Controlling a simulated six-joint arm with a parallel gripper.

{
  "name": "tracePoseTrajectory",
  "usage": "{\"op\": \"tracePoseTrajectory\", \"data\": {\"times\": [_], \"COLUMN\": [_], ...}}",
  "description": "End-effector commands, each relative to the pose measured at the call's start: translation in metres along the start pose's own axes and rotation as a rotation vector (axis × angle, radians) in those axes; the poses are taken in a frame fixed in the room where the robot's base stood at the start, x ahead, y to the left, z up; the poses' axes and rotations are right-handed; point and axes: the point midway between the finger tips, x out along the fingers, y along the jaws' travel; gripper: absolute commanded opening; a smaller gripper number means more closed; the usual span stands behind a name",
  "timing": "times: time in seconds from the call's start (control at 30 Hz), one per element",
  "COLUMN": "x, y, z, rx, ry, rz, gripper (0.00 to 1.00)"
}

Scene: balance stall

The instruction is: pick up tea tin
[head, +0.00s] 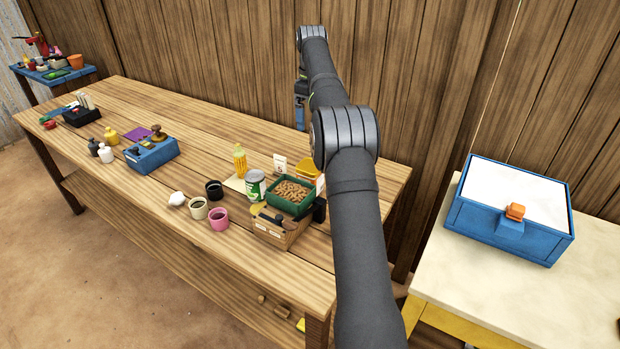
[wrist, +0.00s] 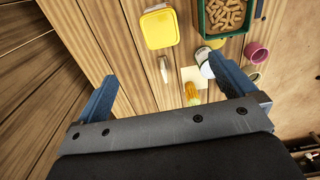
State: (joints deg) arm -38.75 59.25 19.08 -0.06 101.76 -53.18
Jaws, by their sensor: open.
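No label legible here settles which item is the tea tin. A green-and-white can (head: 255,186) stands on the wooden table, left of a green tray of brown pieces. In the wrist view the can (wrist: 205,63) is partly hidden by my right finger. A yellow-topped container (head: 309,170) stands behind the tray; its square lid (wrist: 160,28) shows whole in the wrist view. A small pale packet (head: 279,163) stands between them and appears narrow from above (wrist: 163,69). My gripper (wrist: 163,72) is open and empty above the table, with the packet between its fingers in the picture.
A yellow bottle (head: 240,161) stands left of the can. Black (head: 214,189), cream (head: 198,208) and pink (head: 218,218) cups stand in front. A plank wall (head: 240,60) rises close behind the table.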

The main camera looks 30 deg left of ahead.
Motion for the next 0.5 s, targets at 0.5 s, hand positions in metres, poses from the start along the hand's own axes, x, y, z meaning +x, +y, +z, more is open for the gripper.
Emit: {"op": "tracePoseTrajectory", "data": {"times": [0.5], "x": [0.070], "y": [0.002], "z": [0.003], "rx": [0.008], "ry": [0.001], "rz": [-0.001], "gripper": [1.00]}}
